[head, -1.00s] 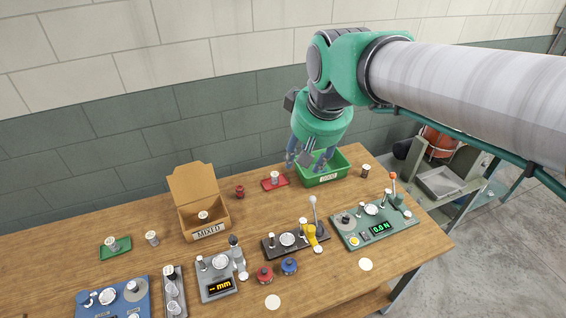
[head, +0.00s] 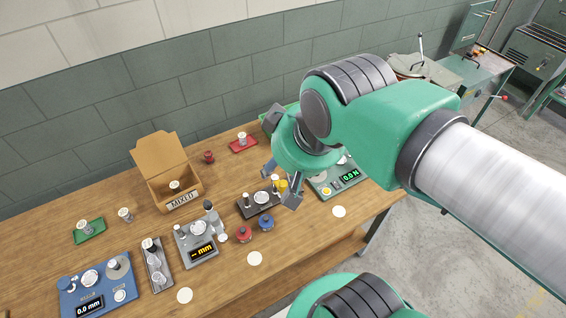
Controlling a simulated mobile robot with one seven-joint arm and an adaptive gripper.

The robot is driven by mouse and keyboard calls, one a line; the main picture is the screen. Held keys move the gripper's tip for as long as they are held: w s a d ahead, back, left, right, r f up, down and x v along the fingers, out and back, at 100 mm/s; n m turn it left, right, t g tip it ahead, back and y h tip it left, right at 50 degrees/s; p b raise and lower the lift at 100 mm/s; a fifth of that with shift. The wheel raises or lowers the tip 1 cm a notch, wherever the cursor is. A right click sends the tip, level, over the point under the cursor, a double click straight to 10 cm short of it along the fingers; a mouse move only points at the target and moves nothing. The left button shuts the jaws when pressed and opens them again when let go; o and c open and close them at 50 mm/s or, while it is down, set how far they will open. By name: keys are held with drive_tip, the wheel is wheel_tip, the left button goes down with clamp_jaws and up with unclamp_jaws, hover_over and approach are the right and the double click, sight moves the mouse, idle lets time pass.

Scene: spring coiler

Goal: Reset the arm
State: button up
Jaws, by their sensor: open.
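My arm reaches in from the right with a green wrist in the head view.
A MIXED cardboard box (head: 183,201), a red tray (head: 243,145) and a green tray (head: 89,231) stand toward the back. A blue gauge (head: 88,306), a grey mm gauge (head: 201,253), a red pot (head: 243,234) and a blue pot (head: 266,222) are nearer the front.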

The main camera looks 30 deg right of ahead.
drive_tip(key=shift+f, duration=0.1)
wheel_tip(320, 180, down, 9)
drive_tip(key=b, duration=0.9)
